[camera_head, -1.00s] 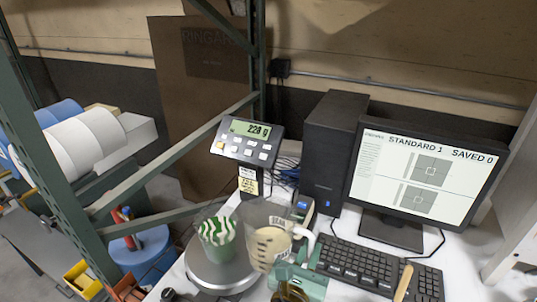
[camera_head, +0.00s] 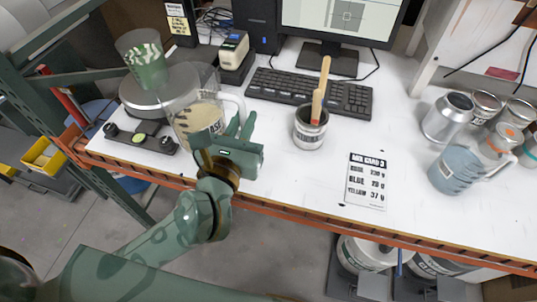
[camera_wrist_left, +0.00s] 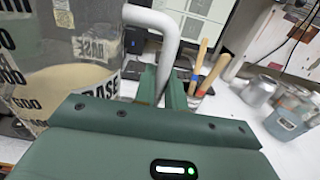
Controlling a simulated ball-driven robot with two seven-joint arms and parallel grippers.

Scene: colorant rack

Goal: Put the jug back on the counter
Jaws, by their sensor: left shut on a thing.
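The clear jug (camera_head: 187,110) holds cream liquid and stands roughly upright near the counter's front edge. Its BASE label and volume marks show in the left wrist view, on the jug (camera_wrist_left: 75,80) at left. My left gripper (camera_head: 240,130) is shut on the jug's white handle (camera_wrist_left: 160,25). In the left wrist view its fingers (camera_wrist_left: 165,85) close around the handle's lower part. I cannot tell whether the jug's bottom touches the white counter (camera_head: 270,170). My right gripper is not in view.
A green-and-white cup (camera_head: 143,62) sits on the round scale (camera_head: 142,95) behind the jug. A can with a wooden stick (camera_head: 311,130) stands to the right, beside a card (camera_head: 367,180). A blue-liquid jug (camera_head: 455,170) and cans stand far right. Bare counter lies between can and gripper.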

